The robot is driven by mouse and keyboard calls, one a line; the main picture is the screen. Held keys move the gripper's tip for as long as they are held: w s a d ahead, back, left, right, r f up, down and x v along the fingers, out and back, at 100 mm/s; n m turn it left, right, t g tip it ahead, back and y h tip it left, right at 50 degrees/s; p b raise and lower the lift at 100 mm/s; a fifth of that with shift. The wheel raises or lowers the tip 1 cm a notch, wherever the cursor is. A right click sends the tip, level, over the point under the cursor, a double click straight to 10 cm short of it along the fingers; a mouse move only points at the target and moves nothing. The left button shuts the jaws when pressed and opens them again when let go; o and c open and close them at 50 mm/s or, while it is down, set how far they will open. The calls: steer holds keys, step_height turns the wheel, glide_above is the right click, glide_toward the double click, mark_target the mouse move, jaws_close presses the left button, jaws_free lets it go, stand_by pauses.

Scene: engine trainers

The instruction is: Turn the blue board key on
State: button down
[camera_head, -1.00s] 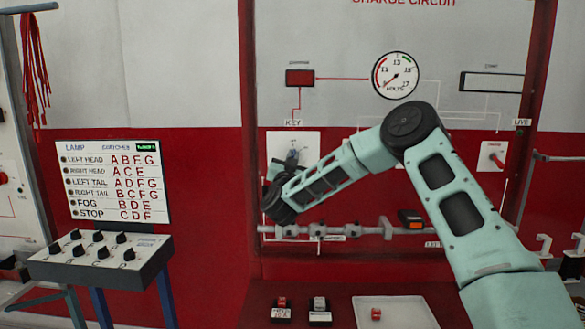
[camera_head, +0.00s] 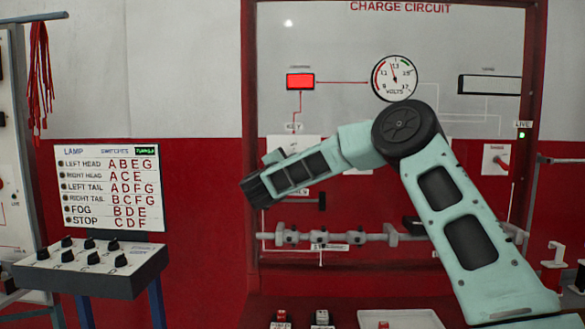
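The charge circuit board (camera_head: 320,35) fills the middle of the view. Its KEY label (camera_head: 293,128) sits above a white key plate (camera_head: 308,143), which my arm mostly covers. The blue key itself cannot be made out behind the arm. The charge lamp (camera_head: 300,81) glows bright red, and the volts gauge (camera_head: 396,78) has its needle near 13. A small green light shows under the LIVE label (camera_head: 522,124). My gripper is at the dark arm end (camera_head: 257,191), in front of and below left of the key plate. Its fingers are hidden.
A white plate with a red switch (camera_head: 496,160) is at the right of the board. A grey rail (camera_head: 340,236) runs below my arm. A switch box (camera_head: 90,270) and lamp chart (camera_head: 110,188) stand at left. A tray (camera_head: 400,318) is at the bottom.

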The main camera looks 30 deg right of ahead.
steer(key=shift+m, duration=0.3)
steer(key=c, duration=1.5)
jaws_free()
steer(key=shift+c, duration=0.2)
steer(key=shift+a, duration=0.1)
steer(key=b+v, duration=0.3)
steer(key=v, duration=1.4)
steer(key=shift+s+b, duration=0.2)
steer(key=shift+b, duration=0.15)
